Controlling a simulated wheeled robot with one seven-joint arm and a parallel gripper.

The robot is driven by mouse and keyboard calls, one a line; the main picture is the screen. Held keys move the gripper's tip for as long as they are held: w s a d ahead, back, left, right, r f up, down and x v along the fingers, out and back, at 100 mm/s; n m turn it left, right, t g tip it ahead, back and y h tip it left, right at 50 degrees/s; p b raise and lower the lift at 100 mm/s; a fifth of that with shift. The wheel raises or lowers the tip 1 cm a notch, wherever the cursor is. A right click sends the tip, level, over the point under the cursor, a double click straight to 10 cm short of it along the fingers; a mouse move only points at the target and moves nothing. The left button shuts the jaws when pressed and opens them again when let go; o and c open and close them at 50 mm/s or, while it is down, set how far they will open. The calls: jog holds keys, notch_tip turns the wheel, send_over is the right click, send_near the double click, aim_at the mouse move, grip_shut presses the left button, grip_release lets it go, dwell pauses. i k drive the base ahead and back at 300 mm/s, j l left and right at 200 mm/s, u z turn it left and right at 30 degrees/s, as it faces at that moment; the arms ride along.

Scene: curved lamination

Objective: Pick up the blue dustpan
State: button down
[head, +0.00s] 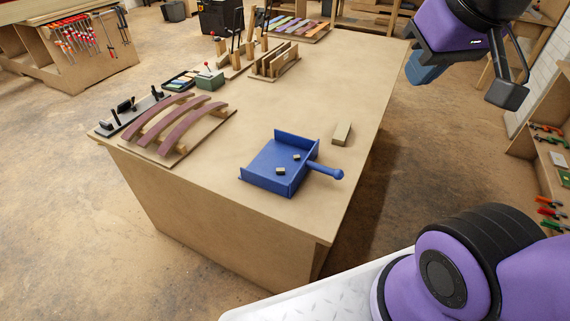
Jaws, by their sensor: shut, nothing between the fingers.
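The blue dustpan (268,160) lies flat on the workbench near its front right part. Its open tray faces up and its short round handle (325,171) points right, toward the bench's right edge. A few small light-coloured blocks (280,171) lie in the tray. My gripper (507,95) is at the upper right, raised beyond the bench's right side. It is shut and empty, well apart from the dustpan. Nothing covers the dustpan in this view.
A small wooden block (341,133) lies behind the handle. Curved purple strips on a wooden form (165,125) stand at the bench's left. Wooden holders (274,62) and tools fill the back. The bench top (225,120) is clear around the dustpan's left.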

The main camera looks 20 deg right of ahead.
aim_at(279, 151)
jog(key=z, duration=4.4)
jog(key=k+l, duration=0.1)
jog(key=k, duration=0.5)
jog(key=k+l, duration=0.15)
jog(key=k, duration=0.45)
jog(key=k+l, duration=0.1)
jog(key=k, duration=0.55)
jog(key=k+u, duration=0.1)
jog(key=u, duration=0.35)
jog(key=k+u, duration=0.1)
jog(key=u, duration=0.35)
jog(key=k+u, duration=0.1)
jog(key=u, duration=0.3)
jog(key=k+j+u, duration=0.1)
jog(key=u, duration=0.35)
